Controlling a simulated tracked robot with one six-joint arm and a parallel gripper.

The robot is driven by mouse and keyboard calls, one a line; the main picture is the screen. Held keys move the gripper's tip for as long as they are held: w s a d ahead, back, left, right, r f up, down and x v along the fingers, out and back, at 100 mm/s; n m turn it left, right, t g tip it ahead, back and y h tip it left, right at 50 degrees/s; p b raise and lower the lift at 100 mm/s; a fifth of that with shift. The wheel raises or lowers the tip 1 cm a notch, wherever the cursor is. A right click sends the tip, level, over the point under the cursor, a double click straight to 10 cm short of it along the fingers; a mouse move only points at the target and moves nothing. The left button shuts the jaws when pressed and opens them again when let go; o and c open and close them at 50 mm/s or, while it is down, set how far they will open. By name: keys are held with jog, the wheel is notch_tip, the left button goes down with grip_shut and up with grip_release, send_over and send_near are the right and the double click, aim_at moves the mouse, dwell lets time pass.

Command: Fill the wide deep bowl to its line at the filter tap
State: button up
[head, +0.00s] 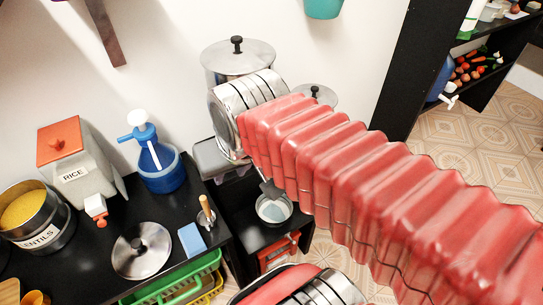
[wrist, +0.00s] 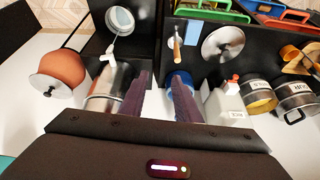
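A small-looking metal bowl (head: 274,208) stands on the low black stand, below a tap, its inside pale grey; I cannot make out its line or the water level. It also shows in the wrist view (wrist: 120,21). The white tap (wrist: 107,49) is on the steel cylinder (wrist: 110,85), whose lidded top (head: 238,58) shows behind my arm in the head view. My gripper (wrist: 161,76) is open, its two purple fingers apart with nothing between them. It is near the steel cylinder and not touching the bowl. My red arm hides part of the cylinder in the head view.
A blue pump jug (head: 160,168), a rice dispenser (head: 90,165), a lentils pot (head: 40,225) and a loose lid (head: 141,250) stand on the black counter. A lidded clay pot (wrist: 62,65) stands beside the cylinder. Green and yellow crates (head: 190,280) are below.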

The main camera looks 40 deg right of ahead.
jog(key=w+d+f+m+g, duration=0.3)
jog(key=w+d+m, duration=0.4)
jog(key=w+d, duration=0.3)
jog(key=w+d+f+m+g, duration=0.2)
jog(key=w+d+f+m, duration=0.5)
jog(key=d+f, duration=0.3)
jog(key=shift+w+d+f, duration=0.2)
jog(key=shift+d+f, duration=0.2)
jog(key=shift+d, duration=0.55)
notch_tip(320, 180, down, 12)
jog(key=shift+f, duration=0.1)
jog(key=shift+c, duration=0.6)
